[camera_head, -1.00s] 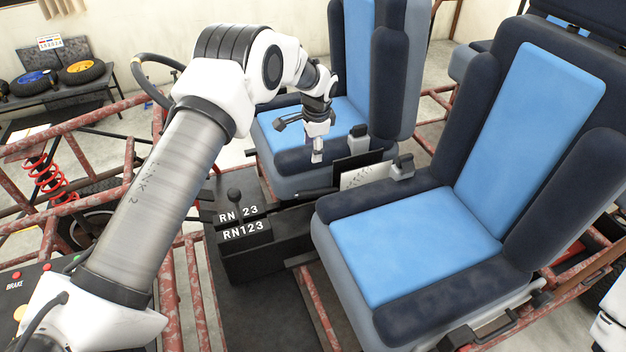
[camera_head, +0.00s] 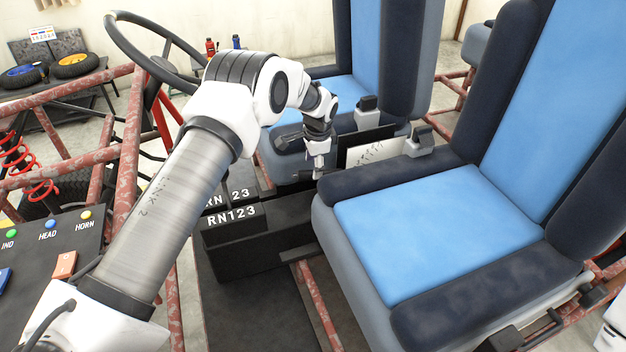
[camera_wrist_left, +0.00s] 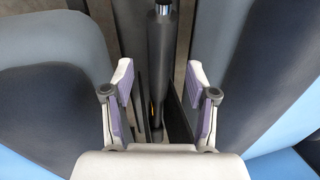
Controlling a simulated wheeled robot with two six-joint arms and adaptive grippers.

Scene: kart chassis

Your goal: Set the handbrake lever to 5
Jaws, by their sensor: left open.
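The handbrake lever shows in the left wrist view as a dark round bar (camera_wrist_left: 160,62) with a bright tip at the top edge. It lies between the two spread fingers of my left gripper (camera_wrist_left: 160,82), with a gap on each side. In the head view my left gripper (camera_head: 318,172) points down between the two blue seats, behind the black console. The lever is mostly hidden there by the gripper and the near seat. A white marked plate (camera_head: 373,153), too small to read, stands beside it. My right gripper is out of view.
The near seat (camera_head: 430,235) is close on the right and the far seat (camera_head: 350,95) is behind. The black console (camera_head: 255,240) marked RN123 is in front. Red frame tubes (camera_head: 130,150), a steering wheel (camera_head: 150,62) and a button panel (camera_head: 50,265) lie left.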

